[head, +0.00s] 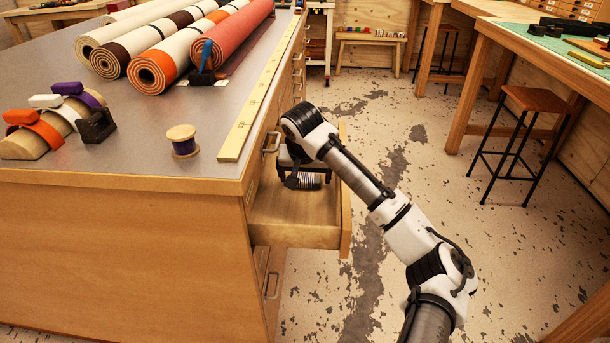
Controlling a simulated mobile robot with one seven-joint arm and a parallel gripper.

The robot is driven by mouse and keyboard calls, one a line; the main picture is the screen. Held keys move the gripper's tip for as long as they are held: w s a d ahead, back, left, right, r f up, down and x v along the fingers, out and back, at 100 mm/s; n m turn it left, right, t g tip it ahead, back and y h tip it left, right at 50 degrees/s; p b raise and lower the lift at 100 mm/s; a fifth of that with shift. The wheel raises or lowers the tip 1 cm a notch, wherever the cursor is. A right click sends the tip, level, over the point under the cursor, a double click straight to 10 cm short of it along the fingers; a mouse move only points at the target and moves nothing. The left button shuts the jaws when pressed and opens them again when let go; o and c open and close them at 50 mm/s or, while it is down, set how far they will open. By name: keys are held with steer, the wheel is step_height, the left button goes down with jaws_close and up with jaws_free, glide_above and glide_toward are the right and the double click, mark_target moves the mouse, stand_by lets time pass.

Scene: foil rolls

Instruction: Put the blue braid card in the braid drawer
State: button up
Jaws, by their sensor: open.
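An open drawer (290,228) with wooden walls sticks out from the right side of the bench. My arm reaches over it from the right, and my gripper (296,182) points down inside or just above it. The jaws are open, partly hidden by my wrist.
The bench top (150,205) holds several rolls (160,70), a yellow ruler (250,110), a spool (183,140) and a curved wooden stand (30,145) with coloured pieces. A stool (530,100) stands at right. The floor right of the drawer is clear.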

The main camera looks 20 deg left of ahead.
steer(key=shift+r, duration=0.1)
steer(key=shift+r, duration=0.2)
steer(key=s+d, duration=0.1)
steer(key=s, duration=0.3)
steer(key=s+d, duration=0.1)
steer(key=s, duration=0.3)
steer(key=s+d, duration=0.1)
steer(key=s, duration=0.3)
steer(key=shift+d+r, duration=0.25)
steer(key=shift+r, duration=0.1)
